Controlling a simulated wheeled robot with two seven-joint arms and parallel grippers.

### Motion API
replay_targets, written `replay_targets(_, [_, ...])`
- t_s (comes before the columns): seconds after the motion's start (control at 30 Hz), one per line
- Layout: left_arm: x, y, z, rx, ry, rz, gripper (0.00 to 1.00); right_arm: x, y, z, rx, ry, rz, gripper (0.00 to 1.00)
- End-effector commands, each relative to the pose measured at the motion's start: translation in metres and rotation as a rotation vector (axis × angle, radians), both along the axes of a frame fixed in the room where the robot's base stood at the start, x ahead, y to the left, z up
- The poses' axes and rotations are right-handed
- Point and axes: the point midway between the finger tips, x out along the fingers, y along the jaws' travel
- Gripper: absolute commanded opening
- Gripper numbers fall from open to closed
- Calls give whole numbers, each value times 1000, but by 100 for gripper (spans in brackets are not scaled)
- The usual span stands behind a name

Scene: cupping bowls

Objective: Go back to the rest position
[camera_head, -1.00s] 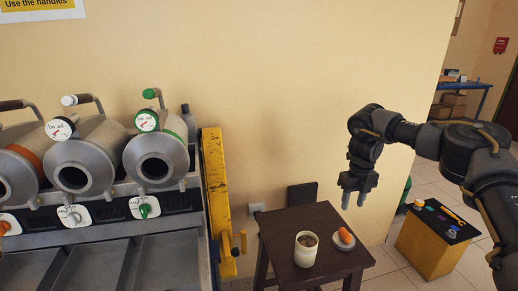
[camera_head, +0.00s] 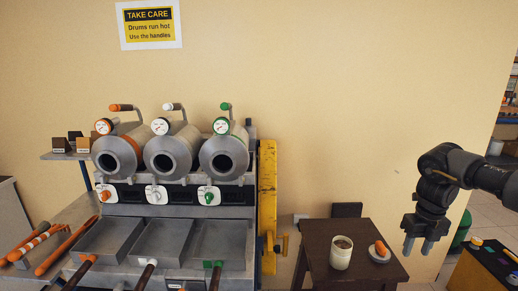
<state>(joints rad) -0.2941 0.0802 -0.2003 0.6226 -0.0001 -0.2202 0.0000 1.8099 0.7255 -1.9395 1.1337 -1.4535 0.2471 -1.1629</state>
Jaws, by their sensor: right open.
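My right gripper (camera_head: 418,245) hangs at the right with its two fingers pointing down, apart and empty. It is in front of the wall, beside the right edge of the small dark table (camera_head: 328,243). My left gripper is not in view. A cream cup (camera_head: 341,257) with brown contents stands upright on the small table. An orange object (camera_head: 381,248) lies on a small grey dish (camera_head: 379,257) to the right of the cup.
A machine with drums, orange-marked (camera_head: 118,160), white-marked (camera_head: 171,160) and green-marked (camera_head: 222,162), stands at the left above metal trays (camera_head: 160,240). A yellow post (camera_head: 267,205) flanks it. Orange-handled tools (camera_head: 66,250) lie at left.

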Motion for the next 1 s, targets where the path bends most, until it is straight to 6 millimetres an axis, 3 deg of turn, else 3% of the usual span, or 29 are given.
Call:
replay_targets(0.37, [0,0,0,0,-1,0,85,9,60,-58,22,-26,80,43])
replay_targets(0.57, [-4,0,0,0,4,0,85,7,116,-105,70,-64,122,43])
replay_targets(0.67, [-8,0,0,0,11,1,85,2,157,-133,119,-91,138,43])
replay_targets(0.77, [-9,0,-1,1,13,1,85,-12,216,-167,202,-129,136,43])
replay_targets(0.9, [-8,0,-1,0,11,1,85,-47,319,-203,393,-192,50,43])
replay_targets(1.0, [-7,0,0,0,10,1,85,-77,386,-210,558,-226,-101,43])
